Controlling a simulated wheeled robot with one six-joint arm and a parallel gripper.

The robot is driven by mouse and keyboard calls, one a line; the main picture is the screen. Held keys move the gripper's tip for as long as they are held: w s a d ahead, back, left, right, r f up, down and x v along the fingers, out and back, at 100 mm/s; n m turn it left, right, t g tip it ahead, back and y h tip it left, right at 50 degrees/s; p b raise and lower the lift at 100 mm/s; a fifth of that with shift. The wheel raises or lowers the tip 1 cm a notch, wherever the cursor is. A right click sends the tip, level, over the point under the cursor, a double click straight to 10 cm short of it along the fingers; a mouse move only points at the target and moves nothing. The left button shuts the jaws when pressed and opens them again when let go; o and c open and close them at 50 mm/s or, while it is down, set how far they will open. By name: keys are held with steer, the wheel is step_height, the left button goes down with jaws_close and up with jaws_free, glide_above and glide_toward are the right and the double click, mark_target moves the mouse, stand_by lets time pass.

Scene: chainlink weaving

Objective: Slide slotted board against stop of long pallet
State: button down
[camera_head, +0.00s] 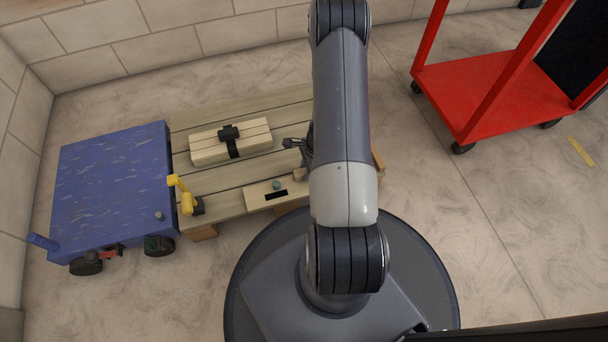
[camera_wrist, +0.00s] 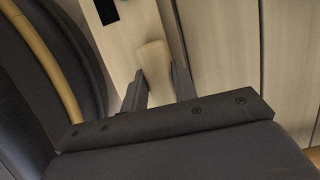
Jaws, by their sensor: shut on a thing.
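The slotted board (camera_head: 257,196) is a pale wooden board lying on the front edge of the long pallet (camera_head: 222,203). It has a black slot and a small teal knob, and a pale upright handle (camera_head: 299,174) towards its right part. In the wrist view the handle (camera_wrist: 153,57) stands between the two dark fingers of my gripper (camera_wrist: 158,78), which are shut on it. The board's slot end (camera_wrist: 107,12) shows at the top of that view. My arm hides the board's right end in the head view. A wooden block (camera_head: 377,160) shows at the pallet's right end; I cannot tell whether it is the stop.
A yellow clamp-like piece (camera_head: 184,196) stands on the pallet left of the board, with a gap between. A strapped wooden block (camera_head: 230,142) lies farther back. A blue cart (camera_head: 112,190) adjoins the pallet's left side. A red cart (camera_head: 500,95) stands back right.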

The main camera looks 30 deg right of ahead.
steer(key=shift+s+d, duration=0.25)
steer(key=shift+d, duration=0.8)
steer(key=shift+s+d, duration=0.1)
steer(key=shift+d, duration=0.1)
steer(key=shift+s+d, duration=0.1)
steer(key=shift+d, duration=0.25)
steer(key=shift+a, duration=0.1)
steer(key=c, duration=1)
jaws_free()
steer(key=shift+c, duration=0.2)
steer(key=p+v, duration=0.5)
steer(key=v, duration=0.5)
steer(key=shift+r, duration=0.4)
